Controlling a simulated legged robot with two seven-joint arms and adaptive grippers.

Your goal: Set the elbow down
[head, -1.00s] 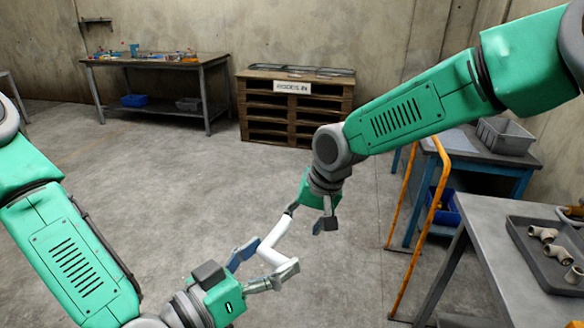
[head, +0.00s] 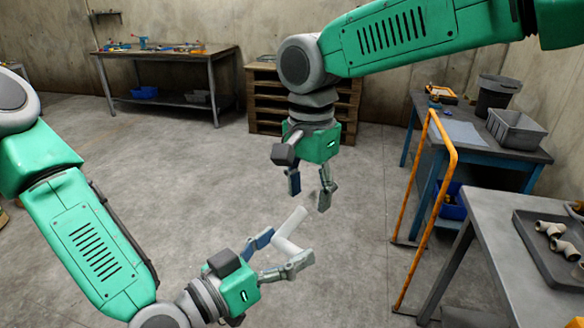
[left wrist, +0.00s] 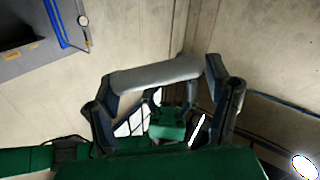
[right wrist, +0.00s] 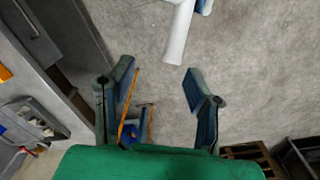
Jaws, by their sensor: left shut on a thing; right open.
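The white elbow (head: 291,226), a bent pipe piece, is held in the air over the floor. My left gripper (head: 280,250) is shut on it, with a finger on each side of its lower part. In the left wrist view the elbow (left wrist: 155,74) spans between the two fingers. My right gripper (head: 309,191) is open and empty just above the elbow's upper end, apart from it, fingers pointing down. In the right wrist view the elbow (right wrist: 178,35) shows beyond the open fingers. The lower end is partly hidden by my left finger.
A grey table (head: 486,228) at right carries a dark tray (head: 530,226) with several pale pipe fittings (head: 557,240). An orange rail (head: 428,215) stands beside it. A blue-framed bench with a grey bin (head: 515,129) is behind. A workbench and pallet stack (head: 262,100) stand far back. The middle floor is clear.

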